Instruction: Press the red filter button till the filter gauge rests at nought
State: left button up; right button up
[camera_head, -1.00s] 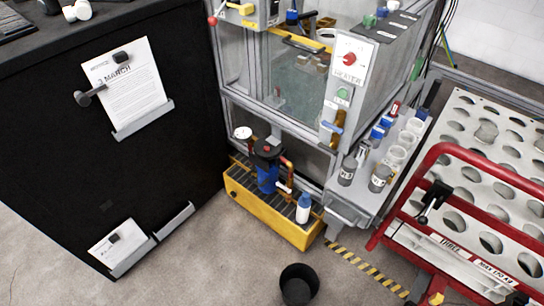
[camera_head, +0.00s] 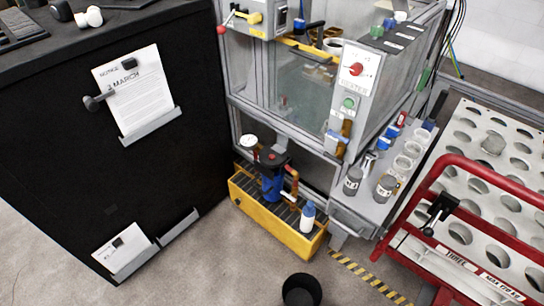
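The blue filter housing (camera_head: 271,184) with a black top stands on a yellow slatted base near the floor. The red filter button (camera_head: 272,156) is a small red spot on that black top. The filter gauge (camera_head: 248,141) is a small round white dial just left of the housing; its needle is too small to read. Nothing touches the button. Neither of my grippers shows in the head view.
A yellow drip base (camera_head: 276,218) carries a white bottle with a blue cap (camera_head: 307,217). A black cabinet (camera_head: 60,170) stands left, a red-railed trolley (camera_head: 480,170) right. A black bin (camera_head: 301,291) stands in front on open grey floor.

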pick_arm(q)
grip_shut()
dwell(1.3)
